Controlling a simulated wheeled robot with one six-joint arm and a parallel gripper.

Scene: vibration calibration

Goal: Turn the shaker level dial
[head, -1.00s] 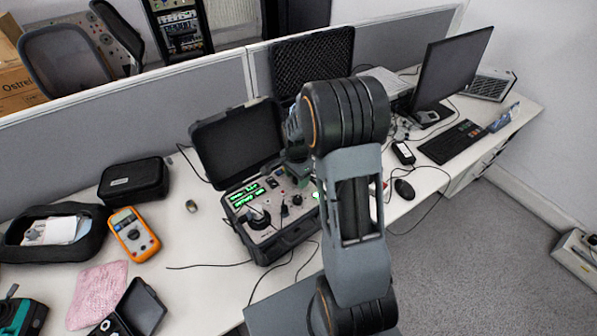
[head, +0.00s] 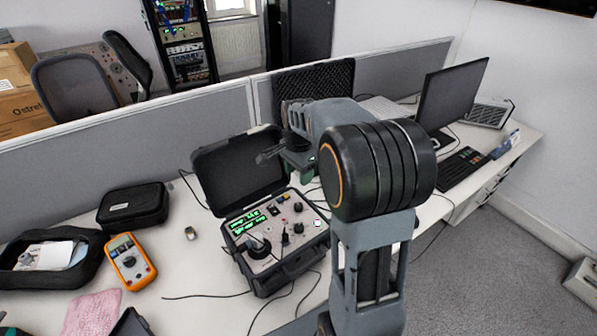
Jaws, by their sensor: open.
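The shaker case (head: 292,270) stands open on the desk, its lid raised at the back. Its panel (head: 262,222) carries green lit readouts (head: 246,219), several dark knobs and a small white lit square at the right. One dark knob (head: 298,207) is at the upper right, another (head: 298,228) lies below it. I cannot read which one is the level dial. My gripper (head: 268,155) is raised above the panel's back edge, in front of the lid, pointing left. Its jaws are open and empty, apart from the knobs. My arm hides the desk to the right.
An orange multimeter (head: 130,262) and a black pouch (head: 134,207) lie left of the case. Thin cables run over the desk in front of it. A monitor (head: 450,95) and keyboard (head: 462,167) stand at the right. A grey partition (head: 150,125) runs behind.

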